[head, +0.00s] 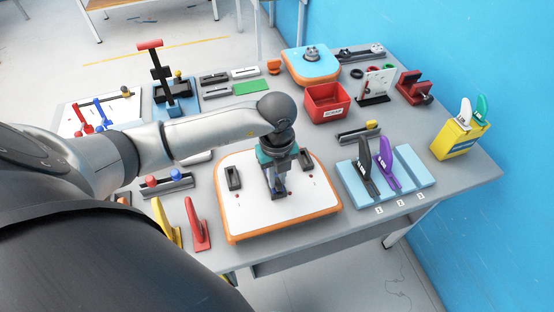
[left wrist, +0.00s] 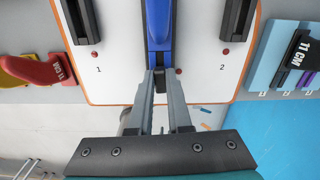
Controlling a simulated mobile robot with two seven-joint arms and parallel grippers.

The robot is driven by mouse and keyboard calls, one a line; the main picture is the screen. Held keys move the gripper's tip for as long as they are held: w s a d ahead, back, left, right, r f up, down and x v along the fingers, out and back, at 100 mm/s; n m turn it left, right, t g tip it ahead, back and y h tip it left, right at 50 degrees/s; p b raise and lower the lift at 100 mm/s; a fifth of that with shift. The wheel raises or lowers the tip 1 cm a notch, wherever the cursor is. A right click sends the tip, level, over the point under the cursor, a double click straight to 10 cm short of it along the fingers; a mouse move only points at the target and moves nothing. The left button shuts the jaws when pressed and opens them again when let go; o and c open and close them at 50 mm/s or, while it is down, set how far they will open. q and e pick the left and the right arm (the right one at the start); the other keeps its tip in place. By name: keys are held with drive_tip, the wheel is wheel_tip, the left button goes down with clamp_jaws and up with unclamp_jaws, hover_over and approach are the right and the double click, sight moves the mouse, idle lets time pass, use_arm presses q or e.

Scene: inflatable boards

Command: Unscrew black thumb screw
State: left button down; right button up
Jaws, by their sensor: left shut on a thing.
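My left gripper (head: 279,190) reaches down over the white board with the orange rim (head: 240,215). In the left wrist view its two grey fingers (left wrist: 165,80) are closed at the near end of a blue part (left wrist: 158,25) on the board. A small black piece (left wrist: 158,77) shows between the fingertips, seemingly the black thumb screw; it is mostly hidden. Black fixtures stand on either side of the blue part, one at the left (left wrist: 82,18) and one at the right (left wrist: 236,18). My right gripper is not in view.
A light blue rack (head: 405,178) with black and purple clamps stands at the right. A red bin (head: 326,102) and a yellow box (head: 455,140) are farther off.

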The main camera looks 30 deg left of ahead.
use_arm(q)
drive_tip(key=shift+s+n+p, duration=0.1)
drive_tip(key=shift+n+p, duration=0.25)
drive_tip(key=shift+n, duration=0.55)
drive_tip(key=shift+f, duration=0.1)
drive_tip(key=shift+s+n+p, duration=0.1)
drive_tip(key=shift+n+p, duration=0.5)
drive_tip(key=shift+n, duration=0.2)
drive_tip(key=shift+n+p, duration=0.45)
drive_tip(key=shift+n, duration=0.45)
drive_tip(key=shift+n+p, duration=0.5)
drive_tip(key=shift+n, duration=0.2)
drive_tip(key=shift+s+n+p, duration=0.1)
drive_tip(key=shift+n+p, duration=0.5)
drive_tip(key=shift+n, duration=0.4)
